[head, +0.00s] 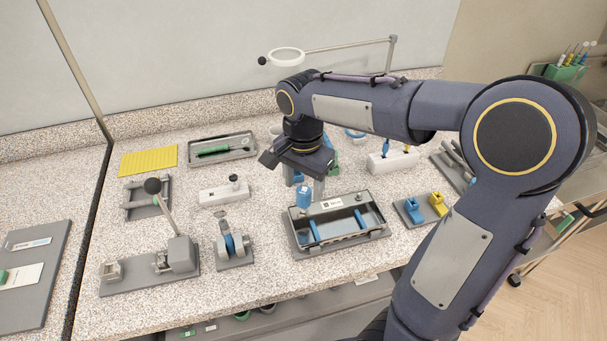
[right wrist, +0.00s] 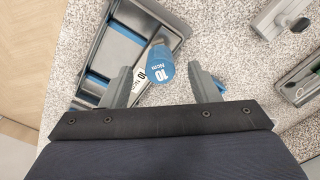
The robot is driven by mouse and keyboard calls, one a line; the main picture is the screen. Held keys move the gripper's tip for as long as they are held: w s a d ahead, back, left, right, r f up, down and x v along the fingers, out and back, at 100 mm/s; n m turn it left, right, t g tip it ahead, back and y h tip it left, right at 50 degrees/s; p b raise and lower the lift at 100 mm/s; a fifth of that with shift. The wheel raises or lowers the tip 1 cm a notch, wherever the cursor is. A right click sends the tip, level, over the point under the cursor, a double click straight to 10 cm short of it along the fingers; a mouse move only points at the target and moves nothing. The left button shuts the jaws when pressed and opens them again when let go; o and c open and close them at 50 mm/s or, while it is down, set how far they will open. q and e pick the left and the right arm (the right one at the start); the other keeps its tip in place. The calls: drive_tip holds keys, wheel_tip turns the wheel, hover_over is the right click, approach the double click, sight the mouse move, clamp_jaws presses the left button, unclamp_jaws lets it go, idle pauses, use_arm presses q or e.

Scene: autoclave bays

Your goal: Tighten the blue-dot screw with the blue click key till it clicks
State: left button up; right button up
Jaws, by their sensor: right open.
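My right gripper (head: 304,184) points down over the rear left part of a grey tray (head: 352,243). Its jaws are open. The blue click key (head: 304,198) shows as a blue cylinder just below the fingers. In the right wrist view, its round blue top (right wrist: 161,62), marked 10 Ncm, lies between and slightly beyond the two fingertips (right wrist: 160,78), with gaps on both sides. The key looks upright by the tray's label; its lower end is hidden. I cannot make out the blue-dot screw for certain. My left gripper is not in view.
A lever fixture (head: 180,256) and a blue-wheeled stand (head: 232,245) are left of the tray. A white block with a knob (head: 224,193) is behind them. Blue and yellow blocks (head: 438,204) sit right. A yellow mat (head: 148,161) lies at back left.

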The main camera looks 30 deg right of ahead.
sight(303, 191)
drive_tip(key=shift+f, duration=2.65)
drive_tip(key=c, duration=1)
drive_tip(key=m, duration=0.3)
drive_tip(key=shift+m, duration=0.3)
drive_tip(key=shift+c, duration=0.3)
drive_tip(key=m, duration=0.3)
drive_tip(key=shift+p, duration=0.35)
drive_tip(key=shift+m, duration=0.4)
drive_tip(key=shift+m, duration=0.5)
drive_tip(key=shift+m+p, duration=0.3)
drive_tip(key=shift+m, duration=0.7)
